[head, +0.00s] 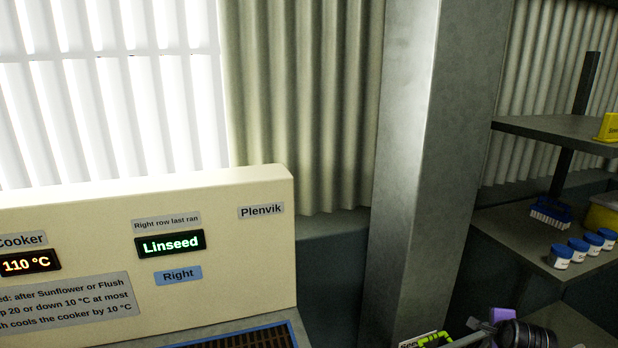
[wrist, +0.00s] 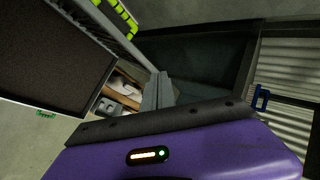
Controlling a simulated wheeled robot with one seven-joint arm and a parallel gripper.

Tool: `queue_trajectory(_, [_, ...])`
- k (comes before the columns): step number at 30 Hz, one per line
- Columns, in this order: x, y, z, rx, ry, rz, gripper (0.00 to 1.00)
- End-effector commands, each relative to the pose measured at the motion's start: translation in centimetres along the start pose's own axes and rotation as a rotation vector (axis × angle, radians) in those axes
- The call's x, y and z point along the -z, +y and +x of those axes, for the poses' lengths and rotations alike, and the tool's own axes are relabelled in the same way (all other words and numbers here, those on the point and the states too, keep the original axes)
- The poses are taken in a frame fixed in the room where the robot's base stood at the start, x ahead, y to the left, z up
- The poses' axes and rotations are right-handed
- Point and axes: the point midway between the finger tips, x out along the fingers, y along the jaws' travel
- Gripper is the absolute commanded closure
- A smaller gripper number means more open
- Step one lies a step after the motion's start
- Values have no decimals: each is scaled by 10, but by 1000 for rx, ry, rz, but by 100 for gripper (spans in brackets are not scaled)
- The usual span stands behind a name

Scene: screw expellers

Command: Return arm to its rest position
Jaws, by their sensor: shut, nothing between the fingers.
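My gripper (wrist: 158,92) shows in the wrist view as two grey fingers side by side, closed together with nothing held. The purple and black body of my own wrist fills the bottom of that view, with a small lit display on it. In the head view, parts of my arm show low at the right, in purple, black and grey, cut off by the bottom edge. The gripper's fingers cannot be made out clearly there.
A cream machine panel (head: 215,230) with Cooker and Linseed displays stands at the left. A grey pillar (head: 425,150) rises right of it. Shelves at the right hold a blue brush (head: 551,212) and several blue-lidded jars (head: 561,257). A dark panel (wrist: 50,55) lies left in the wrist view.

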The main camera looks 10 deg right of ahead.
Motion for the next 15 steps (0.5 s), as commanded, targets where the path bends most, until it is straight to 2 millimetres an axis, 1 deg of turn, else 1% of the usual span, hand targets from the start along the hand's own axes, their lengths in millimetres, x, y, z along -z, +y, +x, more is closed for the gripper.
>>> queue_trajectory(1, [-5,12,-8,56,13,-117,100])
queue_trajectory(3, [-11,21,-21,135,37,-276,100])
queue_trajectory(5, [-18,29,-35,199,58,-404,100])
queue_trajectory(8, [-32,46,-63,293,95,-600,100])
queue_trajectory(11, [-48,65,-94,378,129,-778,100])
queue_trajectory(14, [-63,85,-130,457,163,-937,100])
queue_trajectory(15, [-70,93,-145,487,176,-996,100])
